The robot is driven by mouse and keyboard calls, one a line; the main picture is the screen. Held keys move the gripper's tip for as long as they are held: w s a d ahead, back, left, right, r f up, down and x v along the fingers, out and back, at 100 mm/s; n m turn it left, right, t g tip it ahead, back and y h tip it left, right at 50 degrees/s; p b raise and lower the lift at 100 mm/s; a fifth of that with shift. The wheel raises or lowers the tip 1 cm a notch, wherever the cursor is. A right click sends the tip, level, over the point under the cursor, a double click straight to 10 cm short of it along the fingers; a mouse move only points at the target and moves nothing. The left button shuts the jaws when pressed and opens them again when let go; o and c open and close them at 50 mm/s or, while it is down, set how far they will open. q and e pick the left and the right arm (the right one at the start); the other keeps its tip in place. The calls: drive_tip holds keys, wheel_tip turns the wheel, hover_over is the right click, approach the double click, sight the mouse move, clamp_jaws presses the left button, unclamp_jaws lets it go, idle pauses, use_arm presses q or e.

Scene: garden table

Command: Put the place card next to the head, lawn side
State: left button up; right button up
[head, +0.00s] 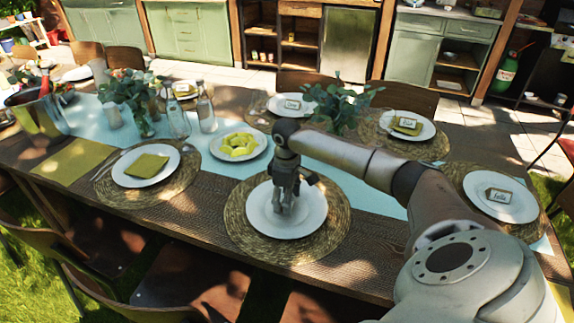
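A place card (498,196) with dark lettering stands on the white plate (516,213) at the right end of the table. Another place card (407,122) stands on a green napkin on the far-side plate at right. A third card (292,104) is on the far-side plate near the middle. I cannot tell which card the task means. My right gripper (286,208) points down over the white plate (311,222) on the near-side woven mat (240,222). Its fingertips are close to the plate; whether it holds anything is hidden. My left gripper is not in view.
A plate of yellow-green napkins or food (239,146), glass bottles (205,108) and leafy vases (138,95) stand along the pale blue runner (330,178). A metal bucket (38,112) is at far left. Chairs line the near edge, with grass (20,265) at lower left.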

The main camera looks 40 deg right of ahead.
drive_tip(key=shift+f, duration=0.65)
drive_tip(key=o, duration=0.9)
drive_tip(key=shift+f, duration=0.1)
wheel_tip(320, 180, up, 12)
drive_tip(key=shift+r, duration=0.2)
